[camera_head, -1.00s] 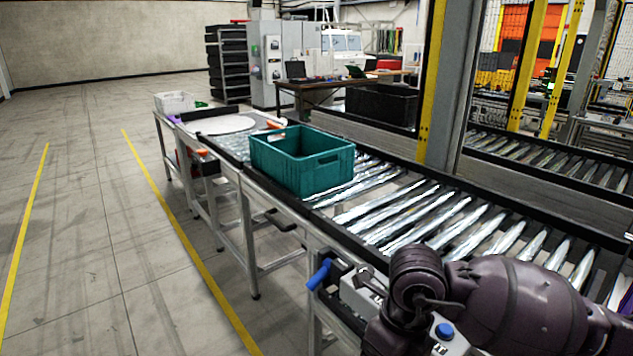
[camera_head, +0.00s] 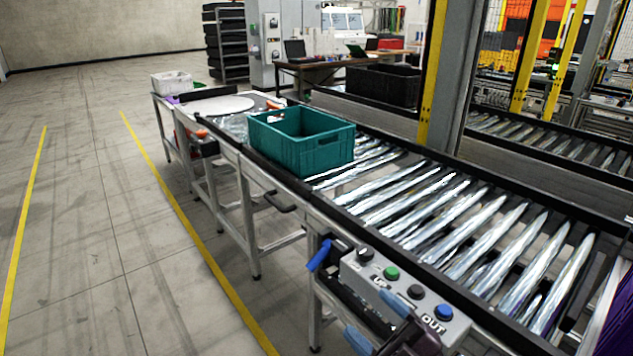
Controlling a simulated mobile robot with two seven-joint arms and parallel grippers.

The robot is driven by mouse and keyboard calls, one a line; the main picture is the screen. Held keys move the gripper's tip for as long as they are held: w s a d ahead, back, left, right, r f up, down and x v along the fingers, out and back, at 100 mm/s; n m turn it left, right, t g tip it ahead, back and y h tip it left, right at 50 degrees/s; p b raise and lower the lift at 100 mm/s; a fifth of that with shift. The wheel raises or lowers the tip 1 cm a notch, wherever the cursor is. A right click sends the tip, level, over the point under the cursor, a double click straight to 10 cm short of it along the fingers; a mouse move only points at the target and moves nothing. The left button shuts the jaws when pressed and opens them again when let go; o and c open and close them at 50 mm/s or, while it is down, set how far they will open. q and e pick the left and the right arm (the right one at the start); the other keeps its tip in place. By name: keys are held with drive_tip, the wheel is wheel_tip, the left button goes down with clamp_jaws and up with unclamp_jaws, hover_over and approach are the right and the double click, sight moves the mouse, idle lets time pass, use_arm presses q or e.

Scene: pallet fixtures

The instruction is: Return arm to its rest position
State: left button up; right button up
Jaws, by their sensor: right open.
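My right gripper (camera_head: 375,323) shows at the bottom edge, in front of the control box. Its two blue-grey fingertips stand apart with nothing visible between them. Most of the gripper is cut off by the picture's lower edge. My left gripper is not in view.
The grey control box (camera_head: 405,297) with several buttons is fixed to the conveyor's near side. A teal crate (camera_head: 320,152) stands on the roller conveyor (camera_head: 450,215). Rollers right of it are bare. A blue handle (camera_head: 319,255) sticks out left of the box. The floor at left is clear.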

drive_tip(key=d+f+m+t+h, duration=0.4)
drive_tip(key=d+f+m+h, duration=0.35)
drive_tip(key=m+h, duration=0.2)
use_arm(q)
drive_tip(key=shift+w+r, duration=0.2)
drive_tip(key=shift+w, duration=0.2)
use_arm(e)
drive_tip(key=s+d+f+m+g+h, duration=0.3)
drive_tip(key=s+d+f+m+h, duration=0.1)
drive_tip(key=f, duration=0.5)
drive_tip(key=s+d+f+m+g+h, duration=0.3)
drive_tip(key=s+d+f+m+h, duration=0.1)
drive_tip(key=s+d+f+m, duration=0.2)
wheel_tip(320, 180, down, 3)
drive_tip(key=shift+s+d+r+g, duration=0.1)
drive_tip(key=shift+s+d+g, duration=0.2)
drive_tip(key=shift+s+d, duration=0.45)
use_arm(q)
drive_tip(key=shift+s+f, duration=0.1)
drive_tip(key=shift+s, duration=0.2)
